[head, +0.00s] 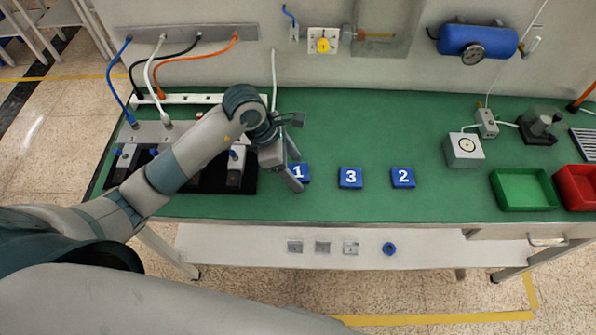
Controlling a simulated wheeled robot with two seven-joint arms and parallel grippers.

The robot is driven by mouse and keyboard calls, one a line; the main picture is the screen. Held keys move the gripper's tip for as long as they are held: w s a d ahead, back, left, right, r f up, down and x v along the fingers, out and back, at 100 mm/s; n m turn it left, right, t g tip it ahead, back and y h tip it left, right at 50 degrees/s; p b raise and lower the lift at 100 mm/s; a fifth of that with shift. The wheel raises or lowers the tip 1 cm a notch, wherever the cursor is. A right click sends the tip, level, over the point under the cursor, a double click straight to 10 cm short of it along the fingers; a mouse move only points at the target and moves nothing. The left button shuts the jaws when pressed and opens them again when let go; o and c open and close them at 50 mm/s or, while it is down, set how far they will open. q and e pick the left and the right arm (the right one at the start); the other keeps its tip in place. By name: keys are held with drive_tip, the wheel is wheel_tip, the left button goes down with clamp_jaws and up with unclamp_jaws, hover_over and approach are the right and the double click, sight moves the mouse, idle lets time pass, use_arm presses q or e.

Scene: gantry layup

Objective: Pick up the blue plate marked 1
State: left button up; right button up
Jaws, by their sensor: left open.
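The blue plate marked 1 (300,173) lies on the green tabletop, left of two like plates. My left gripper (295,172) is open at its left side, with its fingers close over or beside the plate and hiding its left edge. I cannot tell whether the fingers touch it. The blue plate marked 3 (350,178) and the blue plate marked 2 (403,177) lie to the right in the same row. My right gripper is not in view.
The green table (330,130) is clear behind the plates. A white block with a round mark (464,149), a green tray (523,205) and a red tray (565,182) stand at the right. A black mat with fixtures (208,182) lies under my left arm.

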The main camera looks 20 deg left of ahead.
sight(296, 172)
use_arm(q)
drive_tip(key=c, duration=1.1)
drive_tip(key=shift+c, duration=0.2)
drive_tip(key=shift+r, duration=0.15)
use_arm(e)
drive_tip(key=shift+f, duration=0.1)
